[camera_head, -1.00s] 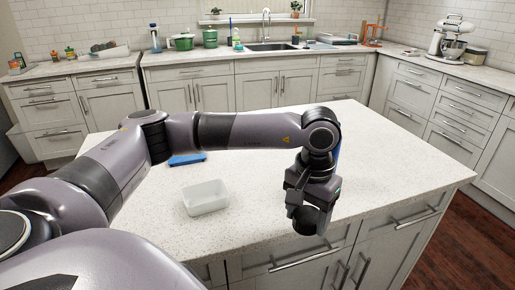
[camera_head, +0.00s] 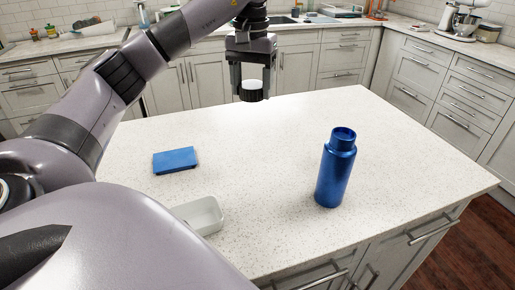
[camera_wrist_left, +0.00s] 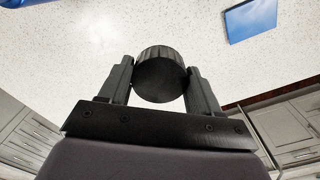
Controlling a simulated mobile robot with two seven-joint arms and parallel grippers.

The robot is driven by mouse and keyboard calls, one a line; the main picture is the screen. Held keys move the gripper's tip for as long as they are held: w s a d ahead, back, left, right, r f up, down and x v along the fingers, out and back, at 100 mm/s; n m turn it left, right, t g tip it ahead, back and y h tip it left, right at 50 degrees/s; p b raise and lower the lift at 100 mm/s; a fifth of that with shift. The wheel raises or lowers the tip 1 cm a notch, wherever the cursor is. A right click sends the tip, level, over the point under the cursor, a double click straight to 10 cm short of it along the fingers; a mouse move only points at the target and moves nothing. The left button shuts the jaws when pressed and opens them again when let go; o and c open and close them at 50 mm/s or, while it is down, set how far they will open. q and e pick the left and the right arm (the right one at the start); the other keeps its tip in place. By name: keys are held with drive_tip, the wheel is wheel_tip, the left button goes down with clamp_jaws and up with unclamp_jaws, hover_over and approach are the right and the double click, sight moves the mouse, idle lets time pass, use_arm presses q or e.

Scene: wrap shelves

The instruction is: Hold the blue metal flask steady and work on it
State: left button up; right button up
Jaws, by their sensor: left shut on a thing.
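The blue metal flask (camera_head: 335,175) stands upright on the island's right part, its neck open with no cap on it. It also shows as a blue piece at the top left corner of the left wrist view (camera_wrist_left: 22,2). My left gripper (camera_head: 252,88) is shut on a black ridged cap (camera_head: 253,95), held in the air toward the back of the island, apart from the flask. In the left wrist view the cap (camera_wrist_left: 160,75) sits between the two fingers. My right gripper is not in view.
On the speckled white island top (camera_head: 270,170) lie a flat blue pad (camera_head: 175,160) and an open whitish box (camera_head: 205,217), partly hidden by my arm. The space around the flask is clear. Counters with a sink and a mixer (camera_head: 460,20) stand behind.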

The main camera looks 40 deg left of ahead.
use_arm(q)
drive_tip(key=b, duration=0.4)
approach(253, 164)
wheel_tip(253, 164, down, 2)
drive_tip(key=shift+f, duration=2.3)
drive_tip(key=shift+f, duration=0.1)
drive_tip(key=o, duration=1.2)
